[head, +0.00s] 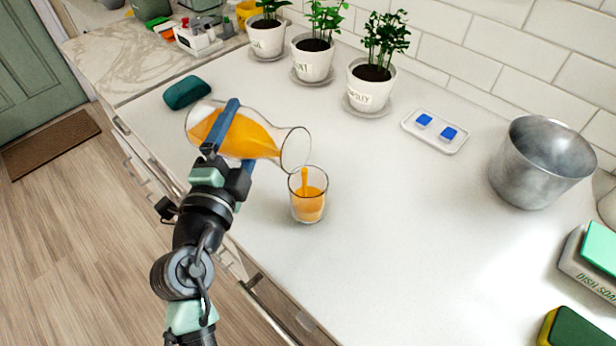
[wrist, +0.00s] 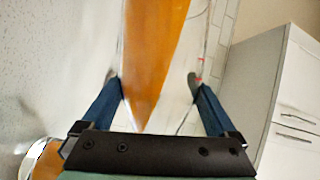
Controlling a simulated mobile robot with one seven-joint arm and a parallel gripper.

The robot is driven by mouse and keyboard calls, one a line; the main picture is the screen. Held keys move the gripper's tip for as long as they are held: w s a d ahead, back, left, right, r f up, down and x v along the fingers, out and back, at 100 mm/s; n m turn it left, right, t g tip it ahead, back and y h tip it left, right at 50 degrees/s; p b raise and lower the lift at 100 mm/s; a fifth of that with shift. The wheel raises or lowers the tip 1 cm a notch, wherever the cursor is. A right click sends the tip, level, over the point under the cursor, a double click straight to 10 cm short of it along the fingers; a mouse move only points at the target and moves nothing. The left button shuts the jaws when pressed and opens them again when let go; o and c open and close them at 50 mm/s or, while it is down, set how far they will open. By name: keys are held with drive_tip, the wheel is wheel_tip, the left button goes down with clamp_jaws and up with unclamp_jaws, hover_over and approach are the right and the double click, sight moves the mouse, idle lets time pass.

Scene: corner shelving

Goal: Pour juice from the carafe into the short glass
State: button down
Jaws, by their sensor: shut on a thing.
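The glass carafe (head: 262,140) holds orange juice and is tilted nearly onto its side, its mouth to the right over the short glass. My gripper (head: 222,128) is shut around the carafe's body and holds it above the counter. The short glass (head: 308,205) stands upright on the counter, partly filled with juice. A stream of juice falls inside it from the carafe's mouth. In the wrist view the carafe's juice (wrist: 152,60) fills the space between my blue fingers, and part of an orange-filled rim shows at the bottom left.
Three potted plants (head: 368,90) on saucers line the wall. A white tray (head: 436,132) with two blue pieces and a metal pot (head: 540,165) stand to the right. A teal object (head: 187,92) lies behind the carafe. The counter (head: 400,230) right of the glass is clear.

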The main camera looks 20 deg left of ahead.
drive_tip(key=shift+r, duration=0.3)
idle(0.5)
drive_tip(key=shift+a+p, duration=0.1)
drive_tip(key=shift+p, duration=0.35)
drive_tip(key=shift+a+f+n+g+p, duration=0.3)
drive_tip(key=shift+n+p, duration=0.3)
drive_tip(key=shift+p, duration=0.55)
drive_tip(key=shift+d+f+n, duration=0.2)
drive_tip(key=shift+f+n, duration=0.5)
drive_tip(key=shift+f, duration=0.05)
drive_tip(key=shift+r+g+p, duration=0.3)
drive_tip(key=shift+p, duration=0.5)
drive_tip(key=shift+d+f+n, duration=0.1)
drive_tip(key=shift+f+n, duration=0.05)
drive_tip(key=shift+n, duration=0.25)
drive_tip(key=shift+r+n+h+p, duration=0.3)
drive_tip(key=shift+r+h+p, duration=0.1)
drive_tip(key=shift+p, duration=0.35)
drive_tip(key=shift+d+n+g+p, duration=0.25)
drive_tip(key=shift+n+g+p, duration=0.15)
drive_tip(key=shift+p, duration=0.15)
